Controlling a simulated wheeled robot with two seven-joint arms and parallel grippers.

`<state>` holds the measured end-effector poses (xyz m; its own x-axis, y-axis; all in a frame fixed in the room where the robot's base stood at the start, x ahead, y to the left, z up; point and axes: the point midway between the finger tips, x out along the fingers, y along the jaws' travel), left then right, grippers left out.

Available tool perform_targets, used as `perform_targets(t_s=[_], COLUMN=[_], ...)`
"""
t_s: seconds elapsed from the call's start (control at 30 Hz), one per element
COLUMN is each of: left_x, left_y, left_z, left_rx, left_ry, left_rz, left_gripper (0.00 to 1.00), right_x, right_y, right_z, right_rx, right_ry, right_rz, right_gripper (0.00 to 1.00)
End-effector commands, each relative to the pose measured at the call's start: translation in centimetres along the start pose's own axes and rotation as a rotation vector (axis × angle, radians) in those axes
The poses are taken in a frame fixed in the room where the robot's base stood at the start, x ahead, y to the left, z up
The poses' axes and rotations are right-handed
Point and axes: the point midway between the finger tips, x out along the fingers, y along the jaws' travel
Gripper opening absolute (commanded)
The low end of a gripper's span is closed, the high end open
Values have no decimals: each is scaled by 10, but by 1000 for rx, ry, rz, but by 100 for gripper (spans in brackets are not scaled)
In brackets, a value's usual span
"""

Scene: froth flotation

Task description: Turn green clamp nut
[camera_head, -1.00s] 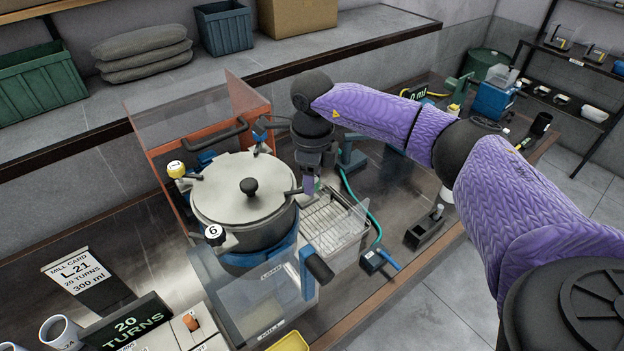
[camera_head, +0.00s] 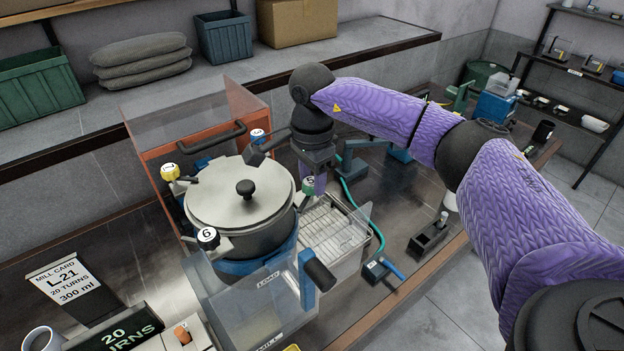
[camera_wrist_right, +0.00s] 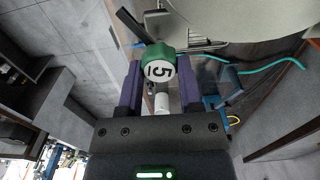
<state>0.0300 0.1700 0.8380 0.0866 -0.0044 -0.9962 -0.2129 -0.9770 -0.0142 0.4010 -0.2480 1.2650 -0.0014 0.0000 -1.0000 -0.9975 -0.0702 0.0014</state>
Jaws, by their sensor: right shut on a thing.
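The green clamp nut (camera_wrist_right: 159,63), with a white face marked 5, sits between the fingertips of my right gripper (camera_wrist_right: 160,80) in the right wrist view. In the head view the green nut (camera_head: 309,186) shows at the right side of the lidded steel mill pot (camera_head: 243,198), just at the gripper. My right gripper (camera_head: 315,182) points down there and is shut on the nut. Other clamp nuts sit around the lid: yellow (camera_head: 170,172), blue (camera_head: 257,136) and black marked 6 (camera_head: 208,237). My left gripper is not in view.
An orange-framed clear guard (camera_head: 200,130) stands behind the pot. A clear box (camera_head: 262,312) is in front, and a wire-rack tray (camera_head: 335,232) lies close to the right.

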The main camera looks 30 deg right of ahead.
Motion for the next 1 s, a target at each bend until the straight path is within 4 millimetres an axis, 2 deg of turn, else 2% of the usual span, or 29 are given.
perform_targets(t_s=[0.4,1.0], left_x=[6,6], left_y=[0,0], left_z=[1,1], left_rx=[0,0], left_ry=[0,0], left_rz=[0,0], left_gripper=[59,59], right_x=[-2,-2], right_y=[-2,-2], right_z=[0,0], right_rx=[-201,-242], right_ry=[1,1], right_rz=[-7,-8], right_gripper=[0,0])
